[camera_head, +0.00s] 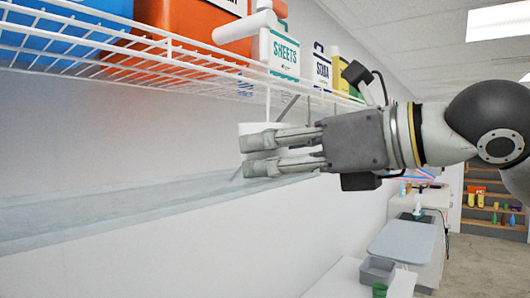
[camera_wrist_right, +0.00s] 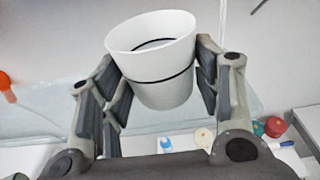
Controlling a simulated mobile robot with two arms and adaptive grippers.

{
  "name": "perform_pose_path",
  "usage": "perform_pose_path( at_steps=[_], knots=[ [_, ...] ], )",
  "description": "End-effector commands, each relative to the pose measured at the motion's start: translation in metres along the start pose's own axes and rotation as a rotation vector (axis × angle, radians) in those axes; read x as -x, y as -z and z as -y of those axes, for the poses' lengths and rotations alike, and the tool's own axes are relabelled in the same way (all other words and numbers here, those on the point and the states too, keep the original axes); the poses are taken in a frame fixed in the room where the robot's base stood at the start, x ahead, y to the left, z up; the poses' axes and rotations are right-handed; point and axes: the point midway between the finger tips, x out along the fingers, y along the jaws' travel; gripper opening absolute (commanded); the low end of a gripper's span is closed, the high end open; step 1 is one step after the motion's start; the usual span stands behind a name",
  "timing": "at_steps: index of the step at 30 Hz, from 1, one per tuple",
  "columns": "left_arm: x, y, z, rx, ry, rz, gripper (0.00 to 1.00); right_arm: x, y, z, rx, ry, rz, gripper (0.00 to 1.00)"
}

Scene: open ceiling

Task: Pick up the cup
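The cup (camera_wrist_right: 165,75) is white with a thin dark band. In the right wrist view it is between the fingers of my right gripper (camera_wrist_right: 158,82), with finger pads against its left and right sides. In the head view the gripper (camera_head: 258,154) reaches in from the right, and its fingers cover much of the cup (camera_head: 262,128). The cup is upright at the clear wall shelf (camera_head: 110,205); whether its base touches the shelf is hidden. My left gripper is not in view.
A white wire rack (camera_head: 170,55) with boxes and bottles, including a SHEETS box (camera_head: 284,52), hangs just above the gripper. A grey bin (camera_head: 376,270) and an ironing board (camera_head: 402,240) are lower right. The shelf is bare to the left.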

Motion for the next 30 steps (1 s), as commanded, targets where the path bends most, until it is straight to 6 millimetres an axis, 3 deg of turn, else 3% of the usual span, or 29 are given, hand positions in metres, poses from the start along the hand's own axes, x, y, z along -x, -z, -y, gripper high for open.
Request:
perform_pose_path(
  at_steps=[4, 20, 30],
  knots=[
    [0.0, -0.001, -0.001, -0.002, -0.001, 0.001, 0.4, 0.0, 0.0, 0.0, 0.0, 0.001, -0.001, 0.33],
    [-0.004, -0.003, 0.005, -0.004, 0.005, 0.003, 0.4, 0.001, -0.006, 0.0, 0.001, 0.002, 0.0, 0.33],
    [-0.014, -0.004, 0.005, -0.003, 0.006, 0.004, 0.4, 0.008, -0.034, -0.002, 0.002, 0.001, 0.003, 0.33]
  ],
)
